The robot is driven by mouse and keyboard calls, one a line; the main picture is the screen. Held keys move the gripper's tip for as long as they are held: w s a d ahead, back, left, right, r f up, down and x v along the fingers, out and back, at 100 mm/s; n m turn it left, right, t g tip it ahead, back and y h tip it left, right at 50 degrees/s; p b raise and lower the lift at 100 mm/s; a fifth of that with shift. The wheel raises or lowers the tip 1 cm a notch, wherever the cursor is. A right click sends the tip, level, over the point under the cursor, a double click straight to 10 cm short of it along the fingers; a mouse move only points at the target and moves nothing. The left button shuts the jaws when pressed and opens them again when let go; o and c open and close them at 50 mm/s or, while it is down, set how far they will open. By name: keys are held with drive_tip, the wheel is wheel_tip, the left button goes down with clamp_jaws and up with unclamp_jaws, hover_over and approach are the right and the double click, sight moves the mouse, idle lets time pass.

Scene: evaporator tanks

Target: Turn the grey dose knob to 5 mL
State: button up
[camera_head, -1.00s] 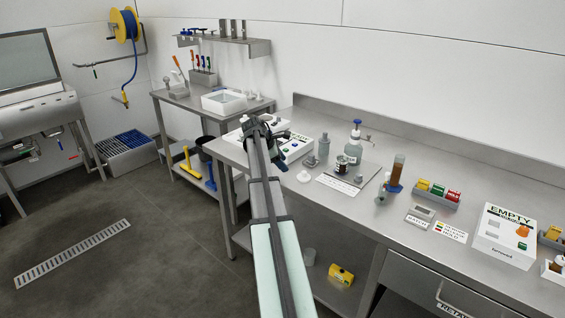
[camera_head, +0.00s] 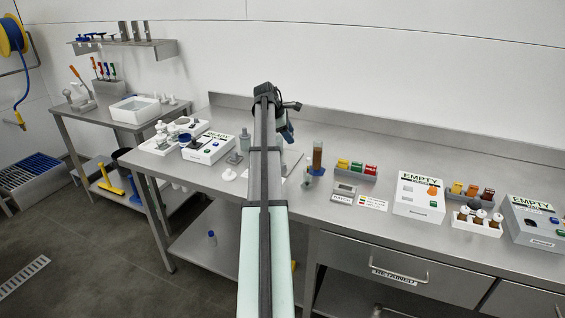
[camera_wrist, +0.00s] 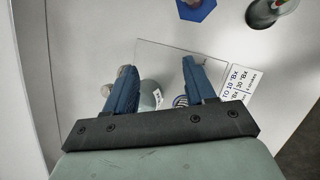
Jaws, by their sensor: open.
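I cannot make out the grey dose knob or its scale in any current view. My gripper (camera_wrist: 160,78) is open, its two blue fingers apart with nothing held between them. In the wrist view a grey-green bottle (camera_wrist: 149,92) with a small white label shows between and below the fingers, partly hidden by them and the palm. A small grey part (camera_wrist: 125,72) shows by the left finger; I cannot tell what it is. In the head view my gripper (camera_head: 287,131) is over the bench, and my arm hides most of the dispensing spot.
A printed card (camera_wrist: 238,86) lies beside the plate. A grey bottle (camera_head: 245,141) and a READY box (camera_head: 208,149) stand left. An EMPTY box (camera_head: 418,197) and vial rack stand right.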

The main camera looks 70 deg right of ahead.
drive_tip(key=s+d+r+m, duration=0.1)
drive_tip(key=s+d+r, duration=0.1)
drive_tip(key=s, duration=0.1)
drive_tip(key=m+t+y, duration=0.3)
drive_tip(key=m+y, duration=0.2)
drive_tip(key=m, duration=0.4)
hover_over(283, 164)
wheel_tip(283, 164, down, 14)
drive_tip(key=shift+r, duration=0.15)
drive_tip(key=shift+c, duration=0.2)
clamp_jaws()
